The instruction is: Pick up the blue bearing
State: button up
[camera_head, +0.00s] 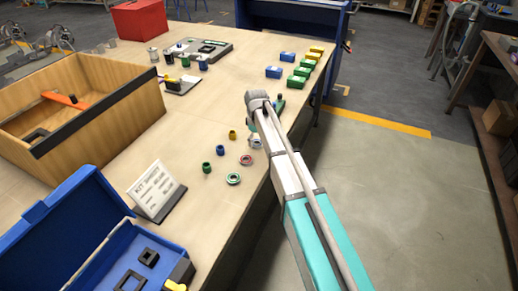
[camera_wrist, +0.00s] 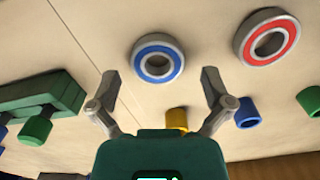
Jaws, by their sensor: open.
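The blue bearing (camera_wrist: 176,62), a metal ring with a blue face, lies flat on the wooden table in the wrist view. My gripper (camera_wrist: 160,78) is open and empty, its two fingers spread wide. In that picture the bearing shows between and slightly beyond the fingertips, a little above their line, with no finger seen touching it.
A red bearing (camera_wrist: 289,35) lies to the right. Yellow (camera_wrist: 177,118), blue (camera_wrist: 247,112) and green (camera_wrist: 310,98) cylinders are close by. A green block (camera_wrist: 62,90) is at left. In the head view, a green bearing (camera_head: 233,179) lies near the table edge, beside a sign (camera_head: 157,190).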

jog(key=shift+f+b, duration=0.45)
jog(key=shift+f, duration=0.25)
jog(key=c, duration=1.1)
jog(key=shift+r, duration=0.25)
jog(key=shift+c, duration=0.2)
notch_tip(320, 180, up, 3)
jog(key=p, duration=0.3)
jog(key=s+a+r+p, duration=0.8)
jog(key=s+r+p, duration=0.1)
jog(key=s+p, duration=0.1)
jog(key=shift+s+a+r, duration=0.15)
jog(key=shift+s+r, duration=0.15)
jog(key=shift+s, duration=0.35)
